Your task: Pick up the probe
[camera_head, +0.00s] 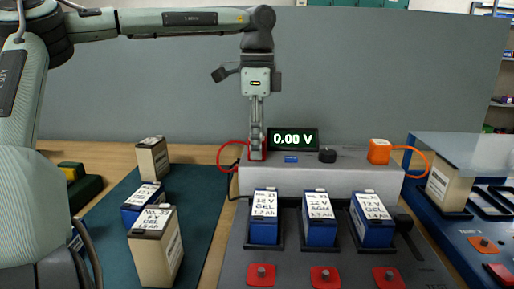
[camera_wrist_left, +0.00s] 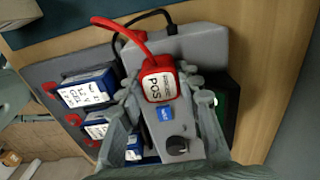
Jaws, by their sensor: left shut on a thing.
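The red probe (camera_wrist_left: 160,82), a block with a white label reading POS, has a red cable looping from its top in the left wrist view. In the head view its red edge (camera_head: 250,155) shows at the left end of the grey meter box (camera_head: 300,178), mostly hidden by my gripper. My left gripper (camera_head: 257,152) points down and is shut on the red probe, with a finger on each side. An orange probe (camera_head: 379,151) with an orange cable sits at the right end of the meter box. My right gripper is not in view.
The display (camera_head: 293,139) reads 0.00 V. Several blue batteries (camera_head: 318,218) stand in the grey tester before the meter box. Cream batteries (camera_head: 154,246) and a blue one (camera_head: 143,205) stand on the dark green mat (camera_head: 105,215) at left. A clear-topped blue station (camera_head: 445,250) is at right.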

